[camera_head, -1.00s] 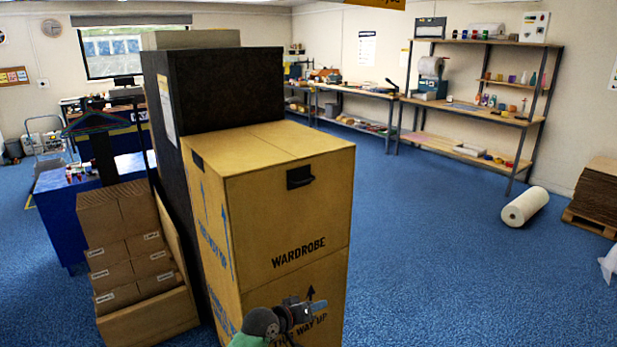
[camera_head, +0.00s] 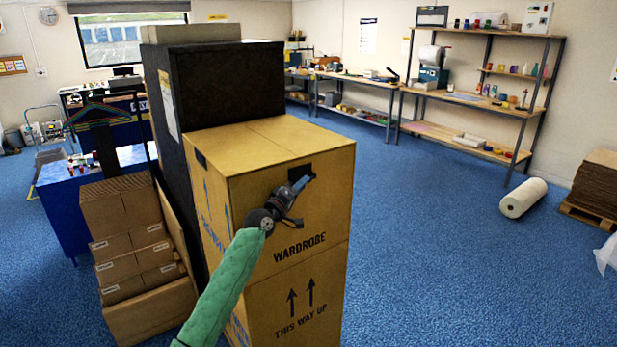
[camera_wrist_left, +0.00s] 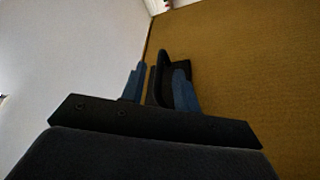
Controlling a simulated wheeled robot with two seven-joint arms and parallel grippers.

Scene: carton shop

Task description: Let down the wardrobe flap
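The tall cardboard carton marked WARDROBE (camera_head: 315,215) stands upright in the middle of the head view, its top and front closed. A black handle (camera_head: 318,168) sits near the top of its front face. My left gripper (camera_head: 303,183) is at this handle, hiding part of it. In the left wrist view, its two blue fingertips (camera_wrist_left: 160,85) stand apart, with the black handle (camera_wrist_left: 172,68) close between and beyond them. I cannot tell whether they touch it. The carton's brown face (camera_wrist_left: 240,80) fills the right side there. My right gripper is out of view.
A tall black box (camera_head: 225,85) stands right behind the carton. A white roll (camera_head: 523,198) lies on the floor at right. The blue floor right of the carton is clear.

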